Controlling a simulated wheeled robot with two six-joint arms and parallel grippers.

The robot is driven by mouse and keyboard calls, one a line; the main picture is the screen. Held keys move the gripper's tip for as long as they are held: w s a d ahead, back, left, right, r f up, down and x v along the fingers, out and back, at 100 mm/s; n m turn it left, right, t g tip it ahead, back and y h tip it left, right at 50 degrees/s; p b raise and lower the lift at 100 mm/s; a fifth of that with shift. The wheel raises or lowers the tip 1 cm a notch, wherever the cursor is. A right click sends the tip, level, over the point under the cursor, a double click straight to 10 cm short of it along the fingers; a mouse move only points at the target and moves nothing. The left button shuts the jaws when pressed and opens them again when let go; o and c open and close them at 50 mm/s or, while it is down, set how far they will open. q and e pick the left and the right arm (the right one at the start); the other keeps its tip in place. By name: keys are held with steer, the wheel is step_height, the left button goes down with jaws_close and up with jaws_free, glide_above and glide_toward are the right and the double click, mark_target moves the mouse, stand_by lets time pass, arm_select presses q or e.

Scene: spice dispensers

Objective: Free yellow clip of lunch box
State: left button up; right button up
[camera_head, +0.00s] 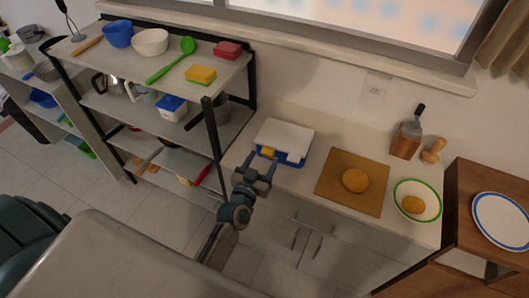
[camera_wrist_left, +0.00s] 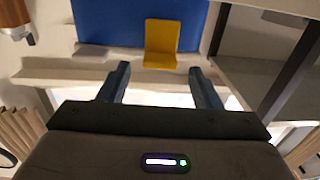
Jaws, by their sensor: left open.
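The lunch box (camera_head: 283,134) has a white lid and a blue body and sits on the counter beside the shelf rack. Its yellow clip (camera_head: 268,152) is on the front side, left of a pale clip (camera_head: 293,157). My left gripper (camera_head: 262,161) is open and empty in front of the box, its fingers pointing at the yellow clip. In the left wrist view the yellow clip (camera_wrist_left: 161,42) stands against the blue wall, ahead of and between the open fingertips (camera_wrist_left: 159,69), with a gap left. Whether the clip is latched is hard to tell. My right gripper is not in view.
A wooden board (camera_head: 343,197) with a round bread-like item (camera_head: 355,180) lies right of the box. A green-rimmed plate (camera_head: 427,205) is further right. The shelf rack (camera_head: 212,125) stands close on the left.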

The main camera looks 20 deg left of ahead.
mark_target(267, 155)
arm_select(q)
steer(key=shift+w, duration=1.05)
